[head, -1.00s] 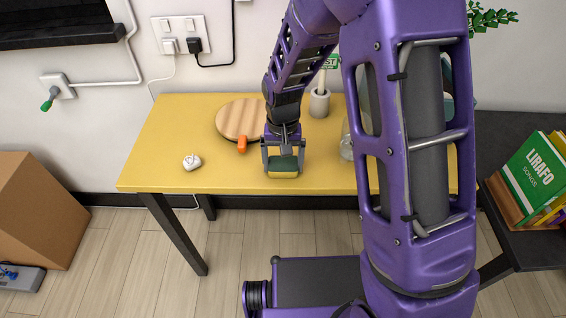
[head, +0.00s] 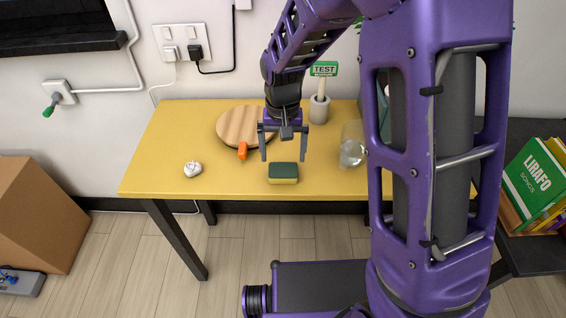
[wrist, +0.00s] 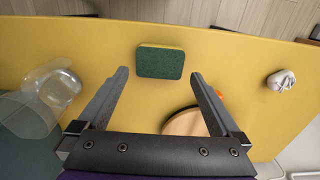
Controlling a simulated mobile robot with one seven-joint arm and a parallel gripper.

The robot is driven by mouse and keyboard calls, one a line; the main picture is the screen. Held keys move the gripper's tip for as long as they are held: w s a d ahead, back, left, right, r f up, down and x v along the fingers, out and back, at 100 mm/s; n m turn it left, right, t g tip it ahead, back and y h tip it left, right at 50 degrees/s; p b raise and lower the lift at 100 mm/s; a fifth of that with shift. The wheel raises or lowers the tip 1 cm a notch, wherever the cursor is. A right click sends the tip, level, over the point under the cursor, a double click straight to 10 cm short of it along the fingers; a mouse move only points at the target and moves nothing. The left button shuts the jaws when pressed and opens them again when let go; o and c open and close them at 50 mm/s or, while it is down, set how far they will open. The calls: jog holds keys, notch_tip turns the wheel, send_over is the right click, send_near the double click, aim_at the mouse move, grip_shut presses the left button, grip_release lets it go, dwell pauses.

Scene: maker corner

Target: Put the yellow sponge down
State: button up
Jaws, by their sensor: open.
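The yellow sponge (head: 283,180) with a dark green top lies flat on the yellow table (head: 215,180) near its front edge. It also shows in the wrist view (wrist: 160,62), green side toward the camera, beyond and between the fingertips. My gripper (head: 283,158) is open and empty, above and slightly behind the sponge. Its two fingers (wrist: 160,75) are spread wide in the wrist view, and neither touches the sponge.
A round wooden board (head: 240,124) and an orange object (head: 242,150) lie behind left of the sponge. A white crumpled-looking item (head: 192,169) is at left. A clear glass vessel (head: 352,150) stands at right; a grey holder with a TEST sign (head: 319,108) stands behind.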

aim_at(283, 169)
notch_tip(283, 169, up, 6)
jog(key=shift+f, duration=0.15)
jog(key=shift+w, duration=0.1)
dwell(0.4)
